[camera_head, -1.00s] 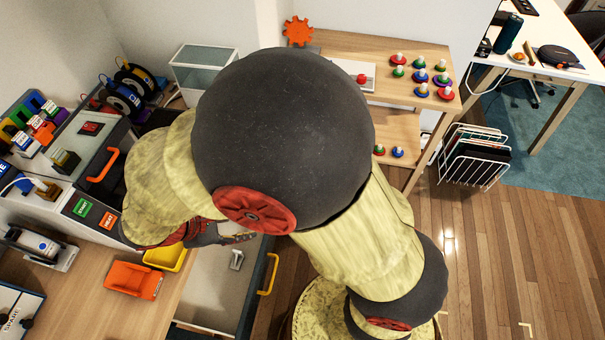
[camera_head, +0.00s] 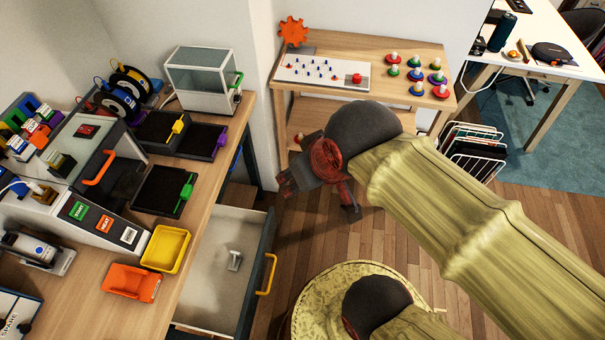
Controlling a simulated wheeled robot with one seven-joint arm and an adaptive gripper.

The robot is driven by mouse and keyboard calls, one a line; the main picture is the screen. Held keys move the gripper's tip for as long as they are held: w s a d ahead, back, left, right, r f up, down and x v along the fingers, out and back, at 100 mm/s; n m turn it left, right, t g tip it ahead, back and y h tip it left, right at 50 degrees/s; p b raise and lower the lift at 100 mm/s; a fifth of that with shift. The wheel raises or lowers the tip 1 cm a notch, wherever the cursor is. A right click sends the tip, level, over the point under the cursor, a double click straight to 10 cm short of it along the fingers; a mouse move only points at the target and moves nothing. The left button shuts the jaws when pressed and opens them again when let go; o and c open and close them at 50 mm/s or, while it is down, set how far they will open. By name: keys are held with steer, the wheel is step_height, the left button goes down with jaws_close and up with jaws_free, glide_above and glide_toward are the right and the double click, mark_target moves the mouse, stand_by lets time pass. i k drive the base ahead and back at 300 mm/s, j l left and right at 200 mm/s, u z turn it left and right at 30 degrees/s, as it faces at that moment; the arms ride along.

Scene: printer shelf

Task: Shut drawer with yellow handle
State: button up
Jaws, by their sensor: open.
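The drawer (camera_head: 205,290) is pulled out below the wooden desk at lower left. Its yellow handle (camera_head: 268,275) is on the dark front panel, facing right. My gripper (camera_head: 318,196) is up and right of the handle, apart from the drawer, in front of the low wooden shelf. Its jaws are dark with red parts and spread open, with nothing seen between them. The arm comes in from the right.
Black trays, spools and a glass-sided box stand farther back. The low shelf (camera_head: 425,52) holds colored knobs. Wooden floor (camera_head: 320,240) is clear right of the drawer.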

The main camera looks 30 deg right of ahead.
mark_target(214, 300)
steer(key=k+j+u, duration=0.1)
steer(key=u, duration=0.25)
steer(key=k+j+u, duration=0.1)
steer(key=u, duration=0.2)
steer(key=k+j+u, duration=0.15)
steer(key=j, duration=0.15)
steer(key=j+u, duration=0.1)
steer(key=j, duration=0.15)
